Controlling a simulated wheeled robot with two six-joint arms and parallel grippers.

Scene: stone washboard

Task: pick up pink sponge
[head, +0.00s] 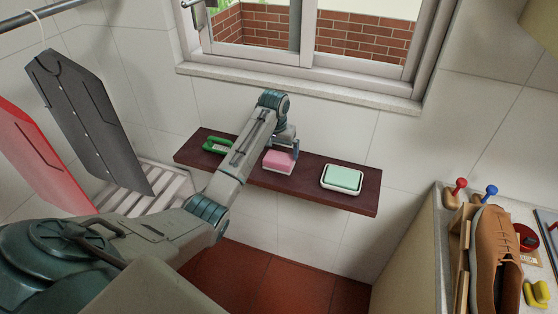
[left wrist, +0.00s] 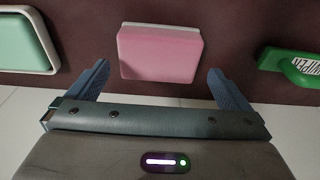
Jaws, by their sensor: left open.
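The pink sponge (head: 279,161) lies on a dark red-brown wall shelf (head: 330,196), partly hidden behind my left arm in the head view. In the left wrist view the pink sponge (left wrist: 160,54) is a pink block with a pale edge, in front of and between the two finger tips. My left gripper (left wrist: 165,78) is open, with one blue finger to each side of the sponge and a gap on both sides. In the head view the left gripper (head: 288,140) is above the sponge's right part. My right gripper is not in view.
A mint-green soap bar in a white dish (head: 342,179) stands to the right. A window sill (head: 300,88) runs above. A counter at right holds a brown shoe (head: 490,260).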

